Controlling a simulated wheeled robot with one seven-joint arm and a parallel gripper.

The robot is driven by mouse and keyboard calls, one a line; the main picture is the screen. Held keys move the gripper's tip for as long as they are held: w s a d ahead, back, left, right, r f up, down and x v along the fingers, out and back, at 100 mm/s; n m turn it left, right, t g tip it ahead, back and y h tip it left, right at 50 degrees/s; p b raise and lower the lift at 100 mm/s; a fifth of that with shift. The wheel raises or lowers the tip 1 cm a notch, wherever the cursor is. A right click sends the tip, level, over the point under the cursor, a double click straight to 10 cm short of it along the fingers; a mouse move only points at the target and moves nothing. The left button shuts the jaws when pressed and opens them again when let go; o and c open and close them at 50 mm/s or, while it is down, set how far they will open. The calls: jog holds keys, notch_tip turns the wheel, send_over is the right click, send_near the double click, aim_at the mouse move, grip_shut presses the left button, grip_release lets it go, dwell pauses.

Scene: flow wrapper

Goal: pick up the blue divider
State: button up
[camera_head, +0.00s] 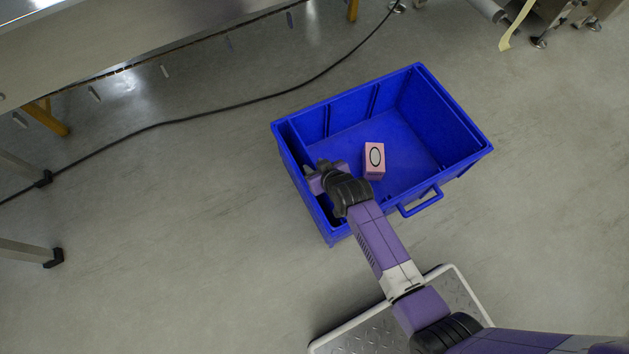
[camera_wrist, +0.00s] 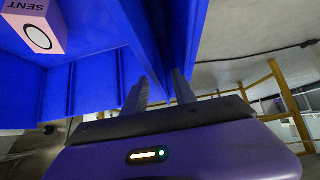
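The blue divider (camera_head: 298,143) appears to be the thin upright panel near the left end of the blue crate (camera_head: 481,150), with a narrow dark gap between it and the crate's end wall. My gripper (camera_head: 312,176) is over that left end, and my wrist hides part of the divider. In the wrist view a blue panel (camera_wrist: 146,38), seemingly the divider, runs down toward the space between the two grey fingers of my gripper (camera_wrist: 161,76). The fingers stand apart; I see no clear contact with the panel.
A pink box (camera_head: 374,161) with a white oval stands inside the crate, right of my gripper; it also shows in the wrist view (camera_wrist: 36,25). A crate handle (camera_head: 421,202) sticks out at the front. A black cable (camera_head: 235,106) crosses the floor behind.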

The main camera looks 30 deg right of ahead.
aim_at(311, 162)
jog(key=b+x, duration=0.1)
jog(key=x, duration=0.1)
jog(key=b+x, duration=0.1)
jog(key=x, duration=0.1)
jog(key=shift+w+d+f+b, duration=0.2)
jog(key=shift+w+b, duration=0.1)
jog(key=shift+b, duration=0.05)
grip_shut()
dwell(1.1)
